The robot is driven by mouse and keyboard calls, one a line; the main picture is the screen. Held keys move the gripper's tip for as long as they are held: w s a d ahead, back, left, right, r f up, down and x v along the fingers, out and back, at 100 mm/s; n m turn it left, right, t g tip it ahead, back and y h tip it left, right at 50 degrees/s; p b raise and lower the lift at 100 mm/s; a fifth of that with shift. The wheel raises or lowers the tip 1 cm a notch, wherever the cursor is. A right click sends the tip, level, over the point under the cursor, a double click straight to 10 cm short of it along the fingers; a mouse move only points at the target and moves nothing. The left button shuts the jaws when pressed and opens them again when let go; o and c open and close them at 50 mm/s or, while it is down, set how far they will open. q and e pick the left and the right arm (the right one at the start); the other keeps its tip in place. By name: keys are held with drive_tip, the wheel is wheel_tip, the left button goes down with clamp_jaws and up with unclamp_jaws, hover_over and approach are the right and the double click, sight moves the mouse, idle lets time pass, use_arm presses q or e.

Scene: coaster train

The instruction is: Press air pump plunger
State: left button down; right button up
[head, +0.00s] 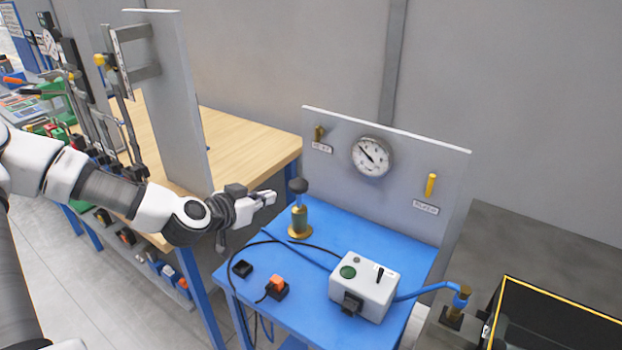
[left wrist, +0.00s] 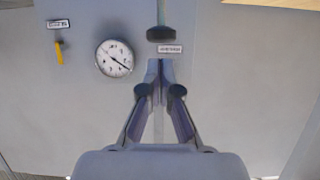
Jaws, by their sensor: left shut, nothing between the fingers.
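The air pump (head: 300,220) is a brass cylinder standing on the blue table, with a thin rod and a round black plunger knob (head: 298,186) on top. My left gripper (head: 271,196) is shut and empty, just left of the knob in the head view and pointing toward it, with a small gap visible. In the left wrist view, the shut fingertips (left wrist: 160,66) show below the black knob (left wrist: 161,34), whose rod runs up out of the picture. Contact with the knob is not visible. My right gripper is not in view.
Behind the pump a grey panel (head: 400,200) carries a round gauge (head: 371,157) and a yellow lever (head: 431,185). A grey-white control box (head: 364,286) with a green button, cables and a blue hose (head: 420,293) occupy the blue table (head: 330,225). A wooden bench (head: 245,140) stands left.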

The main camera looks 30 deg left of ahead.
use_arm(q)
drive_tip(key=shift+t, duration=0.8)
drive_tip(key=r, duration=0.5)
drive_tip(key=shift+w+r+b, duration=0.15)
drive_tip(key=shift+w+b, duration=0.15)
drive_tip(key=shift+w, duration=0.1)
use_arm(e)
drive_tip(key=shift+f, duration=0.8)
use_arm(q)
drive_tip(key=shift+w+a, duration=0.15)
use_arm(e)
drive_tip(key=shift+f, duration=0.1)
use_arm(q)
drive_tip(key=b, duration=0.1)
hover_over(293, 187)
wheel_tip(293, 187, down, 2)
drive_tip(key=shift+w+f, duration=0.15)
drive_tip(key=shift+f, duration=0.1)
wheel_tip(293, 187, down, 3)
drive_tip(key=shift+r, duration=0.1)
drive_tip(key=shift+f+p, duration=0.3)
drive_tip(key=shift+f, duration=0.3)
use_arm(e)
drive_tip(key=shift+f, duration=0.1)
